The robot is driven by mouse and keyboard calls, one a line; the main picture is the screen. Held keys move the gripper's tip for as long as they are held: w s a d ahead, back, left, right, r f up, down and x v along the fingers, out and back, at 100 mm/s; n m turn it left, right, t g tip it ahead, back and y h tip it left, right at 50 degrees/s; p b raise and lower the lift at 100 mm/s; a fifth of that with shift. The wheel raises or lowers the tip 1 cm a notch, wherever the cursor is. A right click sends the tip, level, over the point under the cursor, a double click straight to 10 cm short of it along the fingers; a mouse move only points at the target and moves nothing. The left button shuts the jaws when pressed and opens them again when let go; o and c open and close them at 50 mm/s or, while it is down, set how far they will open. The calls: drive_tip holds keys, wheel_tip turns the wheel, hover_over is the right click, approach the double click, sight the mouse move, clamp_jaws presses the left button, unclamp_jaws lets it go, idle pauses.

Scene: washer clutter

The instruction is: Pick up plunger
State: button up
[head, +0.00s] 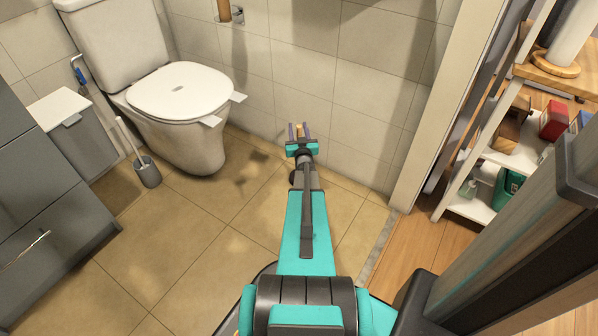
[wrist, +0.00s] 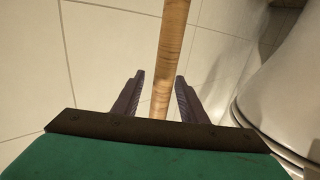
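A light wooden stick, which looks like the plunger's handle (wrist: 171,45), runs from the top of the wrist view down between my fingers. A small piece of wood (head: 299,129) shows between the fingertips in the head view. My gripper (head: 299,131) is in front of the tiled wall, right of the toilet. In the wrist view my gripper (wrist: 159,78) is open around the stick. A clear gap shows on the left; the right finger is close to the stick, and I cannot tell if it touches. The plunger's cup is not clearly seen.
A white toilet (head: 180,115) stands to the left, with a toilet brush holder (head: 148,172) and a grey bin (head: 78,135) beside it. Grey drawers (head: 35,190) are at far left. A cluttered shelf (head: 475,208) stands right of the doorway. The tiled floor (head: 190,235) is mostly clear.

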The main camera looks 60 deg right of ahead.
drive_tip(key=shift+c, duration=0.4)
clamp_jaws()
drive_tip(key=shift+r, duration=0.1)
drive_tip(key=s+a+r+p, duration=0.5)
drive_tip(key=s+a, duration=0.6)
drive_tip(key=shift+s, duration=0.25)
drive_tip(key=shift+f, duration=0.1)
idle(0.8)
